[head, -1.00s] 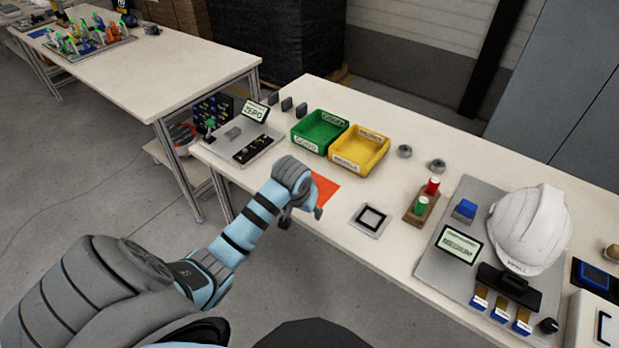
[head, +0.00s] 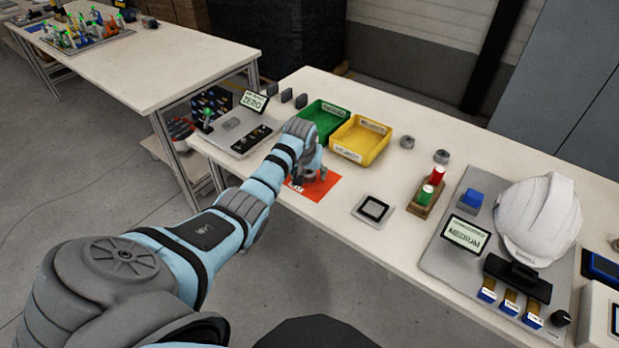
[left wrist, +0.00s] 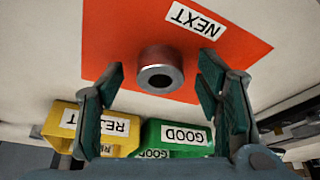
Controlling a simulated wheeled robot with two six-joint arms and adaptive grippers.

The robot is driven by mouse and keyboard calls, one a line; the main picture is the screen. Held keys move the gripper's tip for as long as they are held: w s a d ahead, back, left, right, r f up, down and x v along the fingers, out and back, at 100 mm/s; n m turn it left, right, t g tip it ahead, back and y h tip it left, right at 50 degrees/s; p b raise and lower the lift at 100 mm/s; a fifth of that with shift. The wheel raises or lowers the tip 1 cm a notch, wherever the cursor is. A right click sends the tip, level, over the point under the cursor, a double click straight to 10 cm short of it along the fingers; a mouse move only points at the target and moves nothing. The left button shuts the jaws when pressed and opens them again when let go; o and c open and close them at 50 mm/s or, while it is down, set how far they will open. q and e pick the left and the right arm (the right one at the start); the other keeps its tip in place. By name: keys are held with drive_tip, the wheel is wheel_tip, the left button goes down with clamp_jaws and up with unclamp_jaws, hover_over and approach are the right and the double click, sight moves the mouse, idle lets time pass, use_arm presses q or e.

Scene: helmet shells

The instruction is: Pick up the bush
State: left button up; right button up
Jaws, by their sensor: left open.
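The bush (left wrist: 160,70) is a short grey metal cylinder with a dark bore. In the left wrist view it stands on the orange mat (left wrist: 120,25), near the mat's edge. My left gripper (left wrist: 162,78) is open, with one dark green finger pad on each side of the bush in that view. There are gaps between the pads and the bush, and the gripper holds nothing. My right gripper is not in view.
A green bin (head: 322,118) and a yellow bin (head: 360,140) stand just beyond the mat. Two grey round parts (head: 407,142) lie right of them. A control panel (head: 235,130) is to the left. A small framed pad (head: 374,208) and a white helmet shell (head: 540,215) are to the right.

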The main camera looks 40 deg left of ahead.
use_arm(q)
drive_tip(key=c, duration=1)
drive_tip(key=shift+c, duration=0.2)
